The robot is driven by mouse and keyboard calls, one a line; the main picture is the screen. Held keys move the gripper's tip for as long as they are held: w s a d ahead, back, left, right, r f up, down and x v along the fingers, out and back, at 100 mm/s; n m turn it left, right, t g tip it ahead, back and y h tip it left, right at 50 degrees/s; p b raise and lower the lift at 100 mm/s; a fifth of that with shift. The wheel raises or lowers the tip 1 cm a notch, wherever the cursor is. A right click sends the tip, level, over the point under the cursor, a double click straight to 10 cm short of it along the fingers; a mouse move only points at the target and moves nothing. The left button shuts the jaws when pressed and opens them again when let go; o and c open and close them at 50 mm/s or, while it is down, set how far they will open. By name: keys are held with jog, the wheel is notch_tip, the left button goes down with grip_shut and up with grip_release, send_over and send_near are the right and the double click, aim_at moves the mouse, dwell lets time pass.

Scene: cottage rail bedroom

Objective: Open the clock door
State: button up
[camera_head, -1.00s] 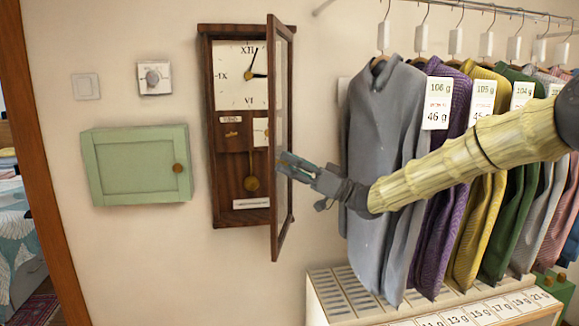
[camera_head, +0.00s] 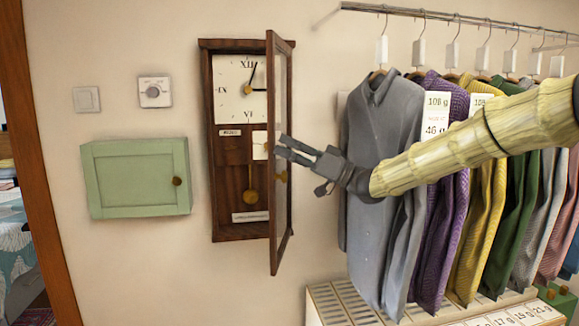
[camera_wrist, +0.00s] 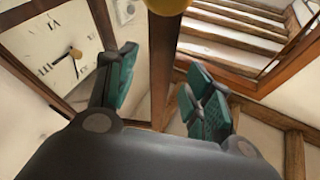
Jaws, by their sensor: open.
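The wall clock (camera_head: 232,215) is a tall dark wooden case with a white dial (camera_head: 238,90) and a brass pendulum. Its glazed door (camera_head: 271,225) is hinged on the right and stands swung out from the case, seen nearly edge-on. A round brass knob (camera_head: 282,176) sits on the door; a brass round shows at the top edge of the wrist view (camera_wrist: 167,5). My gripper (camera_head: 280,149) is open and empty, with its fingertips at the door, just above the knob. In the wrist view the fingers (camera_wrist: 160,85) stand apart on either side of the door's wooden edge. Contact cannot be told.
Several shirts (camera_head: 380,180) hang on a rail (camera_head: 450,15) to the right, close behind my arm. A slatted white bench (camera_head: 345,300) stands below them. A green cabinet (camera_head: 135,178), a dial (camera_head: 155,91) and a switch (camera_head: 86,99) are on the left wall.

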jog(key=shift+r, duration=1.1)
